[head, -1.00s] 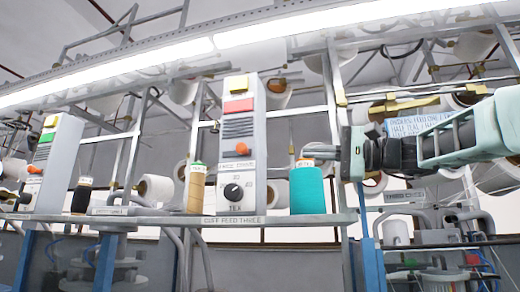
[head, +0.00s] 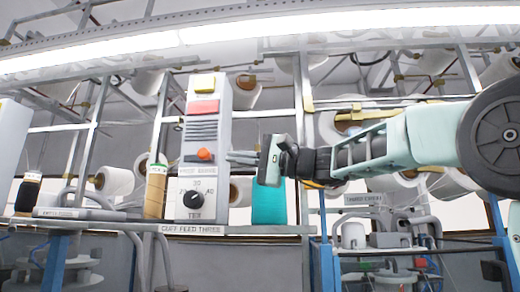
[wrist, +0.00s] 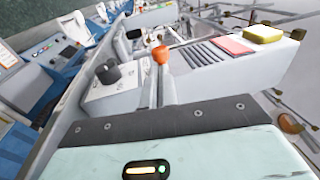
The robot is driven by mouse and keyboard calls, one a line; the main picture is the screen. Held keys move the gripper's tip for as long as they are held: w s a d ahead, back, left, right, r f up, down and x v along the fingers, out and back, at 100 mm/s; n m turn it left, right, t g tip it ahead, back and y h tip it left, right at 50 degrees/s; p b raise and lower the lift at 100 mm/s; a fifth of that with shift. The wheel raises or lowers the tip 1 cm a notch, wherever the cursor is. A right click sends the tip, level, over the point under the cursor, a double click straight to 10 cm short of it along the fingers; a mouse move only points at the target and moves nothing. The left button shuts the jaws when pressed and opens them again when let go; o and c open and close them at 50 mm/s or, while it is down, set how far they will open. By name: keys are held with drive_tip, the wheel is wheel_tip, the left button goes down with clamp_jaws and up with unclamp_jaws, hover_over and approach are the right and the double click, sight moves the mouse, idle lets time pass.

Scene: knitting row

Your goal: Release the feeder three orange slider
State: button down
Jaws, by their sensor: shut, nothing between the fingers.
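The grey feeder box (head: 207,130), labelled "CUFF FEED THREE" below, stands upright on the shelf. Its orange slider (head: 205,154) sits on the front face under a dark grille and above a black knob (head: 193,198). My gripper (head: 232,157) is shut and empty, pointing left, with its tips close to the slider's right side. In the wrist view the orange slider (wrist: 161,55) shows right at the ends of my thin fingers (wrist: 161,88). I cannot tell whether they touch it.
Metal frame bars rise behind.

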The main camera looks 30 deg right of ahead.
sight(206, 157)
drive_tip(key=p+x, duration=0.2)
drive_tip(key=x, duration=0.2)
drive_tip(key=shift+a, duration=0.1)
drive_tip(key=shift+w, duration=0.1)
drive_tip(key=shift+f, duration=0.1)
drive_tip(key=shift+w+a+f+b, duration=0.1)
drive_tip(key=shift+w+a+b, duration=0.1)
drive_tip(key=shift+a+b, duration=0.2)
drive_tip(key=x, duration=0.1)
drive_tip(key=b+x, duration=0.1)
drive_tip(key=x, duration=0.1)
drive_tip(key=b+x, duration=0.1)
drive_tip(key=shift+w+a+f, duration=0.15)
drive_tip(key=shift+a+f, duration=0.1)
drive_tip(key=shift+a, duration=0.15)
drive_tip(key=shift+r, duration=0.2)
